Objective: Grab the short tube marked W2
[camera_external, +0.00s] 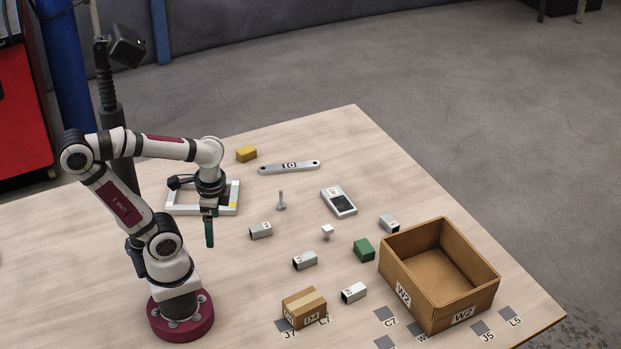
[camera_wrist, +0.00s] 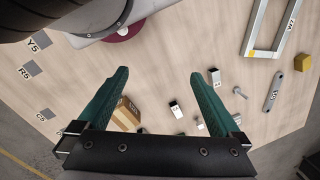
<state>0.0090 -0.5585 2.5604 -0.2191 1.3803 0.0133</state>
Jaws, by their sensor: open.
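Several short grey square tubes lie on the table in the external view: one near the middle (camera_external: 261,231), one below it (camera_external: 305,261), one by the small carton (camera_external: 353,292) and one by the open box (camera_external: 389,223). Their labels are too small to read, so I cannot tell which is W2. Two tubes show in the wrist view, one near the centre (camera_wrist: 176,108) and one further right (camera_wrist: 215,77). My gripper (camera_external: 209,232) is open and empty above the table, left of the tubes; its green fingers (camera_wrist: 159,76) are spread apart in the wrist view.
An open cardboard box (camera_external: 440,270) marked W2 stands at right. A taped carton (camera_external: 304,308), green block (camera_external: 364,249), dark-screened device (camera_external: 339,201), upright bolt (camera_external: 281,201), flat bar (camera_external: 289,167), yellow block (camera_external: 246,154) and pale frame (camera_external: 232,211) are spread around.

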